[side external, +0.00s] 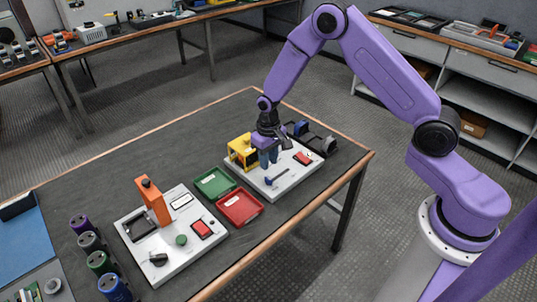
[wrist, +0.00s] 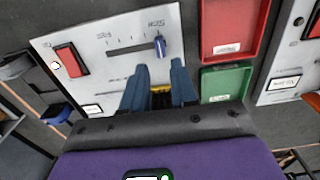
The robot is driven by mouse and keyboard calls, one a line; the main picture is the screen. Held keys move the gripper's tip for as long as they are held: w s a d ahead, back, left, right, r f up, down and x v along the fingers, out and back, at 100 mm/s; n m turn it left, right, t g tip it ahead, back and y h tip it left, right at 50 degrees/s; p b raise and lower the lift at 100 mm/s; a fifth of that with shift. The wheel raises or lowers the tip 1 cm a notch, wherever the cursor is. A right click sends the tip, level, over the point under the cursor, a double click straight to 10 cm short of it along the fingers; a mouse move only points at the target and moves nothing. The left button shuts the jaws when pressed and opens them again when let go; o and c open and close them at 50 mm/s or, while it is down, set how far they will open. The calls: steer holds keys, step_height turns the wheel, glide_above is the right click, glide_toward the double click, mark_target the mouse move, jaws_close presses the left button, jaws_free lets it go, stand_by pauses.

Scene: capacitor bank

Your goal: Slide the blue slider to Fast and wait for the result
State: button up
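The blue slider (wrist: 161,46) stands in a dark slot (wrist: 128,50) on a light grey panel (wrist: 90,38). In the wrist view it is at the slot end beside the word "Slow"; "Fast" is printed near the other end. The slider also shows small in the side view (side external: 268,182). My gripper (wrist: 158,66) has its two blue fingers spread apart with nothing held between them. In the side view my gripper (side external: 268,160) hangs low over the panel, beside the slot and apart from the slider. A red rectangle (wrist: 70,61) sits on the panel.
A yellow block (side external: 242,151) stands on the panel close to my gripper. A green tray (side external: 214,183) and a red tray (side external: 240,207) lie beside the panel. Another panel with an orange post (side external: 153,201) and several dark cylinders are farther along the table.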

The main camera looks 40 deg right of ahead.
mark_target(269, 178)
steer(key=shift+f, duration=3.4)
jaws_close()
steer(key=shift+d, duration=0.1)
steer(key=shift+d, duration=4.4)
steer(key=shift+o, duration=0.2)
jaws_free()
